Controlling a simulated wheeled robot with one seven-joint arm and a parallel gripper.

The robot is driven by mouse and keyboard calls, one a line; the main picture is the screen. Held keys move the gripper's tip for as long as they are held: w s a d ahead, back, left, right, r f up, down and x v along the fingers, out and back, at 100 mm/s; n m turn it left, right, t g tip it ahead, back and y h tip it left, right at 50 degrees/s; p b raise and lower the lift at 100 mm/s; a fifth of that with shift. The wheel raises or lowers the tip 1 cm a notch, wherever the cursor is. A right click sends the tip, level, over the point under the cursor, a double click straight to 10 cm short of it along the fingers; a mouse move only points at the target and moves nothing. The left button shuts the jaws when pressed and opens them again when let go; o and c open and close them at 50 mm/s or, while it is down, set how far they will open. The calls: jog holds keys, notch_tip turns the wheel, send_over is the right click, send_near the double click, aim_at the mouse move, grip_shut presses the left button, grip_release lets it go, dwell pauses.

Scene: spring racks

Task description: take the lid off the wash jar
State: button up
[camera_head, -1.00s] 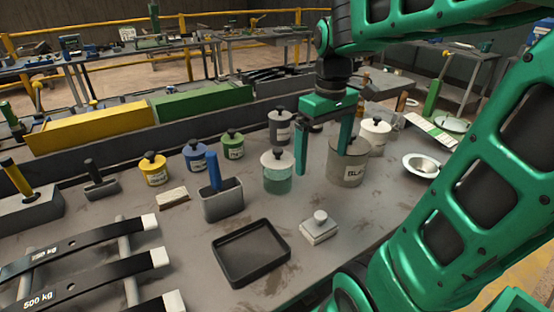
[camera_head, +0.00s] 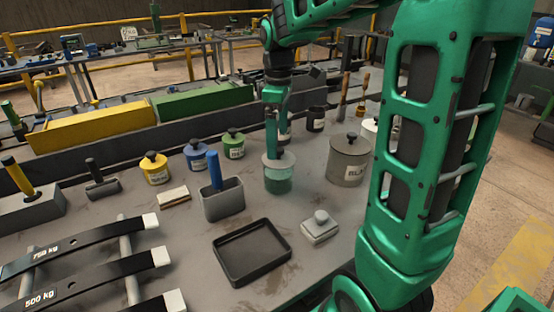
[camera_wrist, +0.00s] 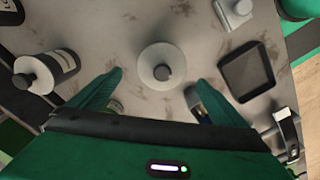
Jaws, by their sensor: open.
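The wash jar (camera_head: 278,182), a clear jar with greenish liquid, stands upright on the bench in the head view. Its pale round lid (camera_head: 287,162) is on it. I cannot tell the exact height gap.
A large grey lidded can (camera_head: 348,165) stands close on the jar's right. A grey holder with a blue handle (camera_head: 222,203) is at its left. A black tray (camera_head: 250,254) and a pale knobbed block (camera_head: 320,228) lie in front. Yellow, blue and green jars stand left.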

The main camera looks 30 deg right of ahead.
aim_at(279, 148)
jog(key=f, duration=0.5)
jog(key=shift+s, duration=0.25)
jog(key=c, duration=1.1)
jog(key=shift+c, duration=0.2)
